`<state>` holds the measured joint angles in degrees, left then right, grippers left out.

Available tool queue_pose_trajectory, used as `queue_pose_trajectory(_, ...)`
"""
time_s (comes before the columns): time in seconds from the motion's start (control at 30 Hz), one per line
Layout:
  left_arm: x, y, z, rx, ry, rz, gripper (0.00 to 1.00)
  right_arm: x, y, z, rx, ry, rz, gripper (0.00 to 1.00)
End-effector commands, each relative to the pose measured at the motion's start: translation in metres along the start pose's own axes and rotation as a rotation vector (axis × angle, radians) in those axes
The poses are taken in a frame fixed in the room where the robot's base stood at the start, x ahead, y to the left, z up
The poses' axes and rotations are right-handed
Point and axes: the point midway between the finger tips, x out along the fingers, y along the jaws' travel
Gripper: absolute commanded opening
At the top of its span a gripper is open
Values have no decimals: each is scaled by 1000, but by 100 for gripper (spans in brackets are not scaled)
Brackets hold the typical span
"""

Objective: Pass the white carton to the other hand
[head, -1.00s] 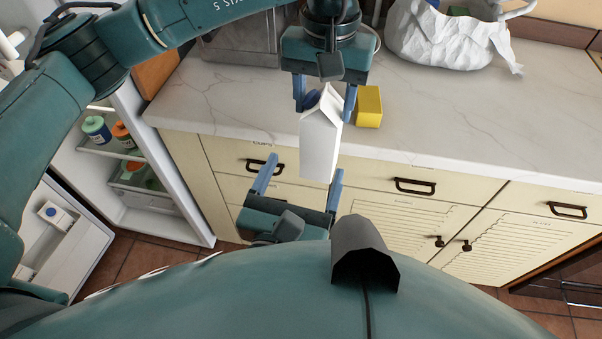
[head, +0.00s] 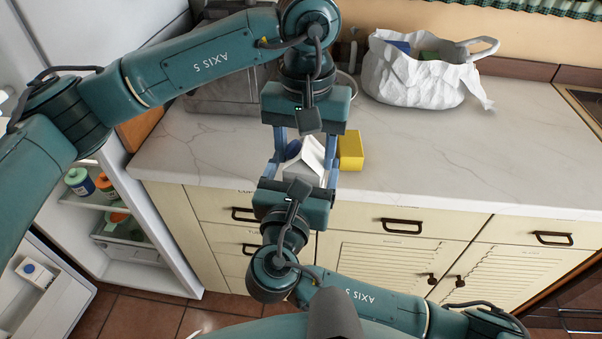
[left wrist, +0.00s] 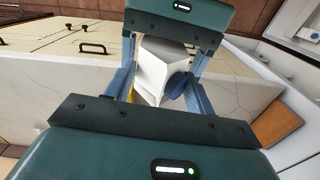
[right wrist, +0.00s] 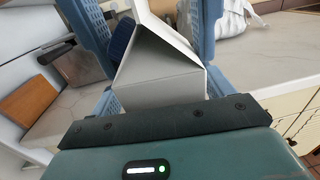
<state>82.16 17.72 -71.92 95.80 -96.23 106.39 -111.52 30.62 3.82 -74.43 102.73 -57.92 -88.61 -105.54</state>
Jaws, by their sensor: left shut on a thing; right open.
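The white carton (head: 312,152) is held in the air in front of the counter edge, with its gable top and a dark blue ribbed cap (right wrist: 122,38) showing. My left gripper (head: 308,142) is shut on it from the far side; the carton (left wrist: 157,68) also shows between the fingers in the left wrist view. My right gripper (head: 302,170) is open and faces it from the near side, with its fingers on both sides of the carton. In the right wrist view the carton (right wrist: 155,72) fills the gap between the fingers. The carton's lower part is hidden in the head view.
A yellow block (head: 351,150) lies on the marble counter (head: 430,150) just behind the carton. A white crumpled bag (head: 415,80) stands farther back. An open fridge (head: 140,225) with jars is at the left. The counter's right part is clear.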

Motion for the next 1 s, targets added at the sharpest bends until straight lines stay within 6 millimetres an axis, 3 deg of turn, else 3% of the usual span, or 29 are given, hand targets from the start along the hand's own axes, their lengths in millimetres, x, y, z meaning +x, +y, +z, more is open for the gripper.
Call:
queue_pose_trajectory(0.17, -2, 0, 0, 0, 3, 2, 0, 0, 0, 0, 0, 0, 0, 80)
queue_pose_trajectory(1.0, -2, 4, 1, 5, 3, 10, 0, -2, 3, 1, 2, -1, 12, 11)
